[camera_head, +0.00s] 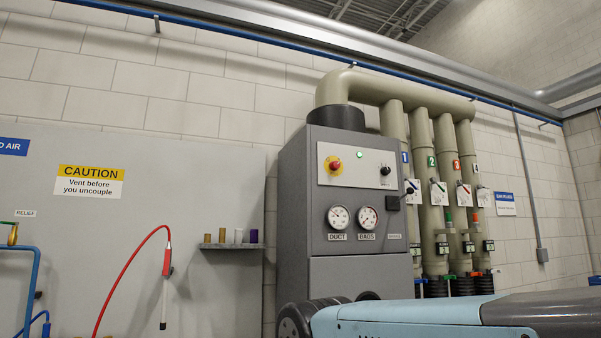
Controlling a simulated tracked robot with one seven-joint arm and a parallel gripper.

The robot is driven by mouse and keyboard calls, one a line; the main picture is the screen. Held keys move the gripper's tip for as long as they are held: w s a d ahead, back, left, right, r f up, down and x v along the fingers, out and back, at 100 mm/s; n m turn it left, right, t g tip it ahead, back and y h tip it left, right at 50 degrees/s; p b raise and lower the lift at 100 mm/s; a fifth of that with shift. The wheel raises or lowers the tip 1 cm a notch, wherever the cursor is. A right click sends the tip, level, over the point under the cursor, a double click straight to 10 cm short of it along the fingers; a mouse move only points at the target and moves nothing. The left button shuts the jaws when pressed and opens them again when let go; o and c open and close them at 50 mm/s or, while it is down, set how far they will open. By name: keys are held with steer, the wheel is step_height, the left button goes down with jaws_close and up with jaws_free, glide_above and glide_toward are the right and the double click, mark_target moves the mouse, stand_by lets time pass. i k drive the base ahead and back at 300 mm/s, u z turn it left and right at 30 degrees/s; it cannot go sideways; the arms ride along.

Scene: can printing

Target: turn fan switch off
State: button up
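A grey cabinet (293,205) stands against the block wall. Its white panel (346,181) carries a red button on a yellow ring (334,165), a small lit green lamp (359,154) and a small black switch (385,171) at the right. The black switch may be the fan switch; its label is too small to read. Part of my light blue and dark arm crosses the bottom right, in front of the cabinet's lower part. My gripper's fingers do not show.
Two dial gauges (339,217) sit below the panel. Several numbered beige pipes (423,160) stand at right. At left are a red hose (124,266) and a small shelf (232,246) with several cylinders.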

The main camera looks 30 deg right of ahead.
mark_target(333, 165)
steer(key=u, duration=0.05)
steer(key=i, duration=1.1)
steer(key=z, duration=0.65)
steer(key=i, duration=0.5)
steer(key=z, duration=0.3)
steer(key=k, duration=0.8)
steer(key=z, duration=0.2)
steer(key=i, duration=0.8)
steer(key=u, duration=0.1)
